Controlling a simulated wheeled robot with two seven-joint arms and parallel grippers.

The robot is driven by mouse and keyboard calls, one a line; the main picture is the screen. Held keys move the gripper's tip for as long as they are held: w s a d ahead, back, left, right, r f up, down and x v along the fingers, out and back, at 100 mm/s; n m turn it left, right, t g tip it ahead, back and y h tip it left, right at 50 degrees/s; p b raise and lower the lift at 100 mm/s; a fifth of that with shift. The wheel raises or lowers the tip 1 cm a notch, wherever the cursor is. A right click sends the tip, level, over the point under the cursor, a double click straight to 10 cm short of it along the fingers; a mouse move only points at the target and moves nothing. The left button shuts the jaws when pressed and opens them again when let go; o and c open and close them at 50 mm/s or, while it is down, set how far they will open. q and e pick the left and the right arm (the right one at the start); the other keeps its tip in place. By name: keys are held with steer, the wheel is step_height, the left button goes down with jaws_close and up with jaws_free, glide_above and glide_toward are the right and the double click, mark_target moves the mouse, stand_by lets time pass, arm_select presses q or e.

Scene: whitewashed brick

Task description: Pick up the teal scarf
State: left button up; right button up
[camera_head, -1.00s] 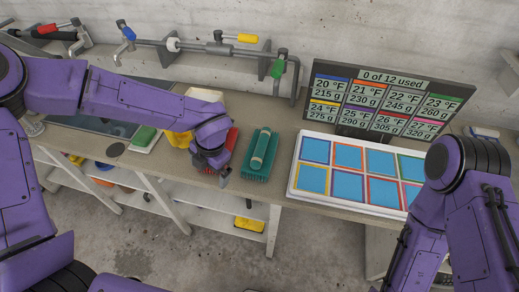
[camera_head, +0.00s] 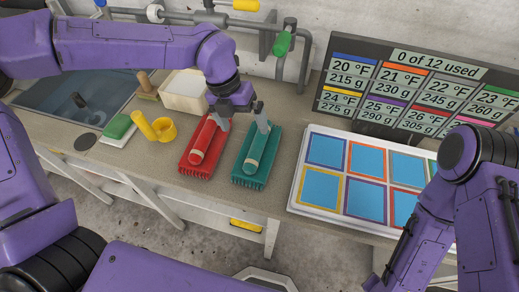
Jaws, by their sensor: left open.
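My left gripper (camera_head: 241,116) is open, over the far ends of the two pieces. One finger is by the red piece's far end and the other is at the teal scarf's far end, hiding a little of it. I cannot tell whether that finger touches it. My right arm shows at the right, but its gripper is out of view.
A white board with coloured-edged blue squares (camera_head: 297,193) lies right of the scarf, below a dark label sign (camera_head: 372,128). Yellow pieces (camera_head: 155,128), a green-topped block (camera_head: 117,127), a pale tub (camera_head: 184,104) and a sink (camera_head: 60,98) are at left. Pipes run along the wall.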

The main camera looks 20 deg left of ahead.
mark_target(250, 147)
arm_select(q)
steer(key=x, duration=0.2)
steer(key=p+x, duration=0.1)
steer(key=x, duration=0.2)
steer(key=p+x, duration=0.1)
steer(key=x, duration=0.1)
steer(key=shift+w+a+f, duration=0.15)
steer(key=shift+a+f, duration=0.1)
steer(key=shift+f, duration=0.15)
steer(key=shift+w+d+f, duration=0.1)
steer(key=shift+w+f, duration=0.05)
steer(key=shift+f, duration=0.2)
steer(key=shift+r, duration=0.1)
steer(key=c, duration=0.9)
steer(key=shift+c, duration=1.3)
steer(key=shift+r, duration=0.1)
